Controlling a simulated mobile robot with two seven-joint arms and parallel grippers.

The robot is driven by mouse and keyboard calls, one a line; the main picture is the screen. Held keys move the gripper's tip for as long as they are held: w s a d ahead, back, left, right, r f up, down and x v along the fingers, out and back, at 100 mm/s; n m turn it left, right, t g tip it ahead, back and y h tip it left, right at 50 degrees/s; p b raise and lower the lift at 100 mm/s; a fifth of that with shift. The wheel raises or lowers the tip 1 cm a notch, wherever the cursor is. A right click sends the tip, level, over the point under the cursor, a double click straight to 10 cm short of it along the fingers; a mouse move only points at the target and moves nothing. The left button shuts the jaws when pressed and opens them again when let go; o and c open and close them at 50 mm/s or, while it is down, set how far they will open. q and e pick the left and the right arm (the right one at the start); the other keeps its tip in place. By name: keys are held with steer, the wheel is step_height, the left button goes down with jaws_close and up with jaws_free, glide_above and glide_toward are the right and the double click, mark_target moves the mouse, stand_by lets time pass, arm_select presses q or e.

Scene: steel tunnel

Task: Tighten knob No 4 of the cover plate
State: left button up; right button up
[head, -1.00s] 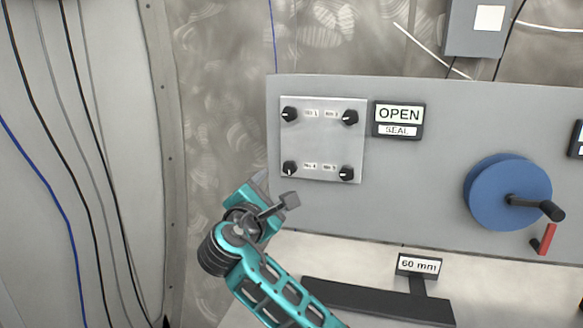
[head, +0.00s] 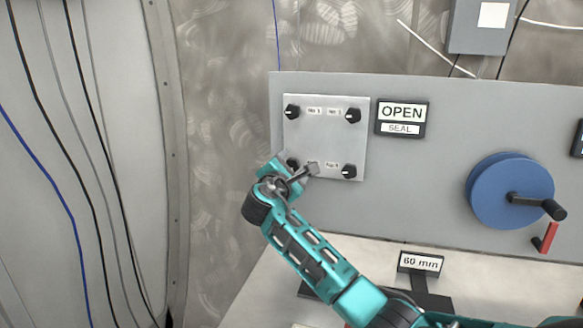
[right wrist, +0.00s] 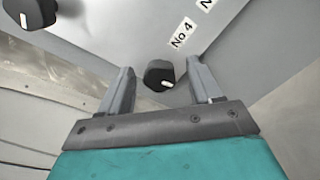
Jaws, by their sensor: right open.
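The square cover plate (head: 325,140) is on the grey panel, with a black knob at each corner. Knob No 4 (head: 292,162), at its lower left, is partly hidden behind my right gripper (head: 294,170). In the right wrist view, knob No 4 (right wrist: 159,75) is black with a white mark, beside its "No 4" label (right wrist: 182,35). There my right gripper (right wrist: 160,75) is open, one finger on each side of the knob, with gaps on both sides. I cannot tell how deep the knob sits between the fingertips. My left gripper is not in view.
Another plate knob (right wrist: 30,12) shows at the wrist view's upper left. Right of the plate are an "OPEN / SEAL" sign (head: 401,117) and a blue wheel (head: 510,190) with a crank. A "60 mm" sign (head: 420,262) stands below. Cables (head: 70,150) hang at left.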

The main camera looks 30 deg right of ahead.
steer(key=c, duration=1)
steer(key=shift+c, duration=0.2)
